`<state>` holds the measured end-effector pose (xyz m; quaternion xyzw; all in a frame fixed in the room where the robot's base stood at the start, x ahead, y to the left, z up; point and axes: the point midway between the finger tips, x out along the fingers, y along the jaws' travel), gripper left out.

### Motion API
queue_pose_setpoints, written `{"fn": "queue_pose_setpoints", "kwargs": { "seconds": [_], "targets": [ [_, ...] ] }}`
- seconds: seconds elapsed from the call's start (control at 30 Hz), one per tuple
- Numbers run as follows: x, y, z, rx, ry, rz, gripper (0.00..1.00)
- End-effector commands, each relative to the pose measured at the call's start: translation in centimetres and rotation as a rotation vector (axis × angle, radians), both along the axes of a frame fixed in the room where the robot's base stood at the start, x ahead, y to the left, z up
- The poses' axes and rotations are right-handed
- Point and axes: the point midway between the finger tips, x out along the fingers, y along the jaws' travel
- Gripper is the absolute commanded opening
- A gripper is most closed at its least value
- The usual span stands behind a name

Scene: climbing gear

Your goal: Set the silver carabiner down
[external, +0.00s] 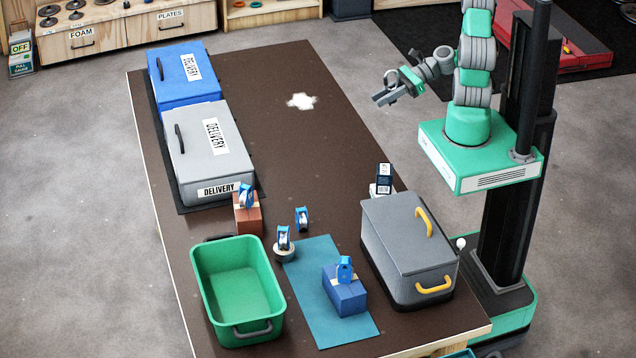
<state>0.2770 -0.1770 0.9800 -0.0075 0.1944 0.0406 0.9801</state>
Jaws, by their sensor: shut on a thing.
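My gripper (384,96) is at the upper middle of the external view, above the right edge of the brown table (300,150). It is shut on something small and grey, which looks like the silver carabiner. The carabiner's outline is too small to tell apart from the fingers. The grip is held in the air, apart from the table top.
A blue box (185,75) and grey delivery box (215,150) line the table's left side. A green bin (205,290), teal mat (345,330), blue block (345,293), red block (248,222) and grey yellow-handled box (395,235) occupy the near end.

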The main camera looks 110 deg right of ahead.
Motion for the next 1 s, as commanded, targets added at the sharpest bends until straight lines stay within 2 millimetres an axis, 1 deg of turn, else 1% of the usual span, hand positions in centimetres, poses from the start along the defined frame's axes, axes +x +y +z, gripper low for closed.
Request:
{"fn": "queue_pose_setpoints", "kwargs": {
  "seconds": [0.03, 0.1, 0.2, 0.4, 0.5, 0.6, 0.73, 0.87, 1.0],
  "targets": [
    [0.2, 1.9, -0.4, 0.002, -0.002, 0.040, 0.00],
    [0.2, 4.4, -0.8, 0.000, -0.001, 0.103, 0.00],
    [0.2, 7.5, -1.1, 0.000, 0.000, 0.191, 0.00],
    [-0.5, 12.4, -1.1, -0.001, 0.000, 0.385, 0.00],
    [-1.3, 13.6, -0.9, -0.001, -0.001, 0.480, 0.00],
    [-1.8, 14.3, -0.8, -0.001, -0.001, 0.551, 0.00],
    [-1.7, 14.4, -1.0, -0.002, 0.000, 0.577, 0.00],
    [-0.1, 14.3, -2.1, 0.000, 0.000, 0.586, 0.00],
    [2.9, 14.0, -3.3, -0.002, -0.001, 0.588, 0.00]
  ]
}}
